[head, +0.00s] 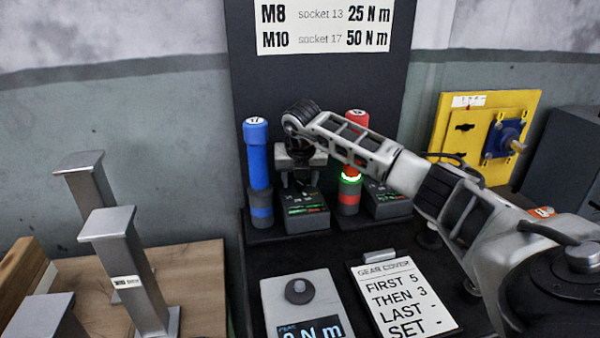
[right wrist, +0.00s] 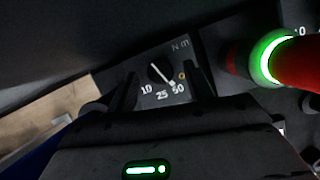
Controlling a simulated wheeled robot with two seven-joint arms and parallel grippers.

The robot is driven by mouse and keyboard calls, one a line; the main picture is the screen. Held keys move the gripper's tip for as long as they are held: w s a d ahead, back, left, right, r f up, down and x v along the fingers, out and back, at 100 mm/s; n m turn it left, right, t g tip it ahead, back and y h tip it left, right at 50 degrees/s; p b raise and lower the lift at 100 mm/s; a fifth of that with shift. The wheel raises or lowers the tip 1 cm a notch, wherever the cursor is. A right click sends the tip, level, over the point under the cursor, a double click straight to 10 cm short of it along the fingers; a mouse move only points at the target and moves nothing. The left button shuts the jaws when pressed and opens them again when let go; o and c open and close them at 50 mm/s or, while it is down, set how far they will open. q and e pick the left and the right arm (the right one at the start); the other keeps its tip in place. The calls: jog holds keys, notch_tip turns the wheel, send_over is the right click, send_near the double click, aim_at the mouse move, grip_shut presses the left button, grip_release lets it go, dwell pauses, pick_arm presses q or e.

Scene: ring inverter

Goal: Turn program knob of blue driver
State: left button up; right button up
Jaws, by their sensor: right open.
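The blue driver (head: 258,165), marked 17, stands upright in the dark stand, left of my right gripper. Its program box (head: 306,220) with green lights is beside it. In the right wrist view the black program knob (right wrist: 160,72) has a white line slanting down right towards the 50 mark; 10 and 25 are also printed around it. My right gripper (head: 301,183) is open above the box, pointing down. In the right wrist view its fingers (right wrist: 164,85) lie either side of the knob; contact cannot be told. My left gripper is out of view.
The red driver (head: 355,120), with a lit green ring, stands close right of my gripper beside a second box (head: 387,203). A tester (head: 300,290) and a GEAR COVER card (head: 405,300) lie in front. A torque sign (head: 325,27) hangs behind. Metal posts (head: 122,255) stand left.

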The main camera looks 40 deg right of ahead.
jog(key=b+v, duration=0.1)
jog(key=v, duration=1.5)
